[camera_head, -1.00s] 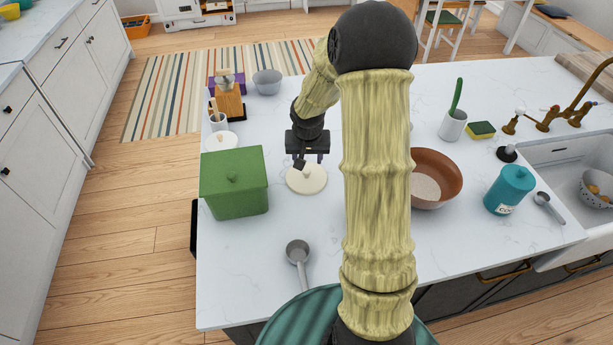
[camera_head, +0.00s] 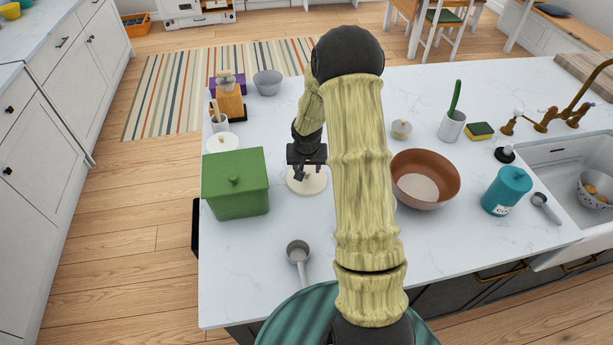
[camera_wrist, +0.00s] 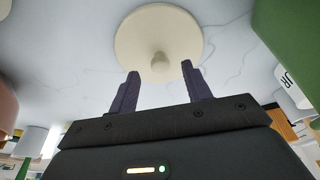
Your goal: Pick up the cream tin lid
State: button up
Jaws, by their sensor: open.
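The cream tin lid (camera_head: 307,183) is a round disc with a small knob, lying flat on the white worktop to the right of the green tin. In the wrist view the lid (camera_wrist: 158,27) is beyond the fingertips, and its knob lies between the two fingers' lines. My gripper (camera_head: 301,172) is just above the lid in the head view and covers its far part and the knob. In the wrist view my gripper (camera_wrist: 158,72) is open, with its two dark fingers apart and nothing between them. Whether a finger touches the lid I cannot tell.
The green lidded tin (camera_head: 236,190) stands close on the left. A brown bowl (camera_head: 425,182) and a teal canister (camera_head: 507,192) stand to the right. A metal scoop (camera_head: 298,255) lies in front. The worktop (camera_head: 245,275) is bare around the scoop.

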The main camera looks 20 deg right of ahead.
aim_at(307, 175)
jog(key=shift+x, duration=1.4)
jog(key=shift+w, duration=0.1)
jog(key=shift+r, duration=0.1)
jog(key=c, duration=1.1)
